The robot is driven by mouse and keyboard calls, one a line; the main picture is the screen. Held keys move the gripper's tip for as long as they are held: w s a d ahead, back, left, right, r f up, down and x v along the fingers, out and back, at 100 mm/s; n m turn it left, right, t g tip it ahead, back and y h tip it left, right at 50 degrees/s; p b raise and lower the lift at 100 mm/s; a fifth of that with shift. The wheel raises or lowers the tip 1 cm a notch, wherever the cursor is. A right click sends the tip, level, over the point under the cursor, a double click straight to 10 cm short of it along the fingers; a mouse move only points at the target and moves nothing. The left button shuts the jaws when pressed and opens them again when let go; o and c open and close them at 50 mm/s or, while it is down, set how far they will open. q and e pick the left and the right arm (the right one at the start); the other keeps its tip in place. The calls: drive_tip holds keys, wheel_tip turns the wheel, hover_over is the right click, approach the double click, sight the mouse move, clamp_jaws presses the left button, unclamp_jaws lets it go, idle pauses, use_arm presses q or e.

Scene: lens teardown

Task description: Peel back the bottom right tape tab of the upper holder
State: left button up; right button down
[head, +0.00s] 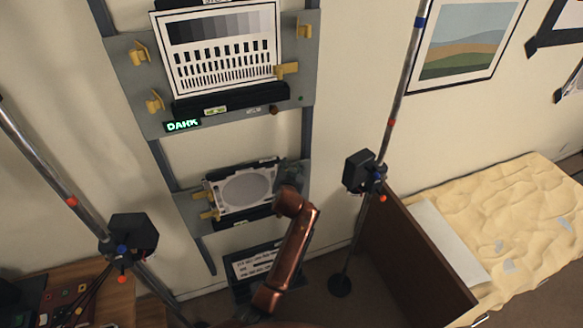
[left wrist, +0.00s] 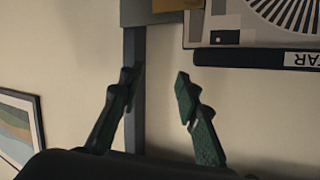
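The upper holder (head: 131,75) is a grey wall plate with a striped test chart (head: 222,55). Its bottom right tape tab (head: 287,69) is yellow and lies across the chart's right edge. Its other yellow tabs, two at left (head: 139,52) (head: 154,101) and one at top right (head: 304,27), appear bent away from the chart. My left gripper (head: 291,172) is well below that tab, in front of the lower holder's right side. In the left wrist view my left gripper (left wrist: 160,78) has its fingers apart, with nothing between them. My right gripper is not seen.
The lower holder's round star chart (head: 247,189) also shows in the upside-down left wrist view (left wrist: 285,12), with a yellow tab (left wrist: 178,5) beside it. A lamp stand (head: 392,125) rises at right. Another stand (head: 55,180) is at left. A brown panel (head: 425,245) stands at lower right.

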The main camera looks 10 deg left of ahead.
use_arm(q)
drive_tip(key=shift+f, duration=0.25)
idle(0.3)
